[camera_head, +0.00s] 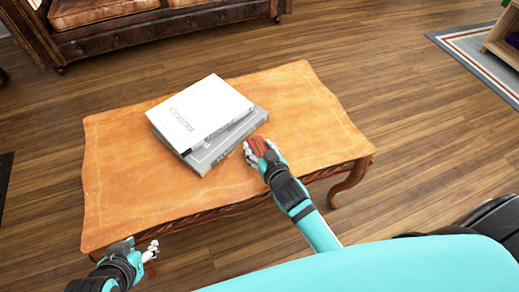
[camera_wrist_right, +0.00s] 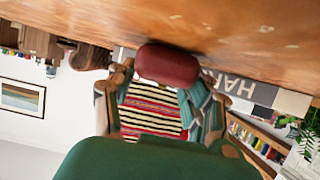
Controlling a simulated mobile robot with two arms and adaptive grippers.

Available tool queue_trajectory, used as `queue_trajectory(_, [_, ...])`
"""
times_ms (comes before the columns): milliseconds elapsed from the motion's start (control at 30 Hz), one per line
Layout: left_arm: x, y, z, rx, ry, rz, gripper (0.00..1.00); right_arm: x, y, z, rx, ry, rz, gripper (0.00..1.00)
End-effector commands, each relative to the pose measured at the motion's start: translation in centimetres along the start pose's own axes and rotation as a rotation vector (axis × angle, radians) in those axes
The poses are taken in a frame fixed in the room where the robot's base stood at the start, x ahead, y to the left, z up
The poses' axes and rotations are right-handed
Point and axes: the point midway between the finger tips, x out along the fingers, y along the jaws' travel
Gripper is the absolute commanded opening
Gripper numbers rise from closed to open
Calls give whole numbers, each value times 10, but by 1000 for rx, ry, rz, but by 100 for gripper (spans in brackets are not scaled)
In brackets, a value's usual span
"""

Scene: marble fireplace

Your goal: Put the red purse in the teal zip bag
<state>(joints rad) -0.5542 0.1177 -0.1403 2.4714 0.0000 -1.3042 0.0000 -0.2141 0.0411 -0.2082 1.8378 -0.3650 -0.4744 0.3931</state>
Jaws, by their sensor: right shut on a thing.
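I cannot make out the teal zip bag in either view.
Two books, a white one (camera_head: 203,108) on a grey one (camera_head: 232,143), lie on the coffee table (camera_head: 120,180). The tabletop's left side and far right are clear. A brown leather sofa (camera_head: 160,27) stands behind. A wooden shelf unit (camera_head: 498,40) is at upper right.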

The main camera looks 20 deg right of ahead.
Motion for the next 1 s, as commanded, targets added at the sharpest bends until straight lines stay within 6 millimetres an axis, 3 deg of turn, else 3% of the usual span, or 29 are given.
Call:
queue_trajectory(367, [1, 0, -3, 0, 15, 1, 40, 1, 0, 2, 1, 1, 0, 18])
queue_trajectory(400, [1, 0, -4, 1, 20, 1, 40, 1, 0, 2, 0, 0, 0, 54])
queue_trajectory(567, [0, 1, -4, 1, 19, 1, 40, 1, 0, 2, 0, 0, 0, 74])
queue_trajectory(900, [-1, 1, -3, 1, 11, 1, 40, 0, 0, -1, 0, 1, 0, 74])
queue_trajectory(1000, [-4, -2, 10, -2, -53, -4, 40, -9, 0, 0, 1, -2, 0, 74])
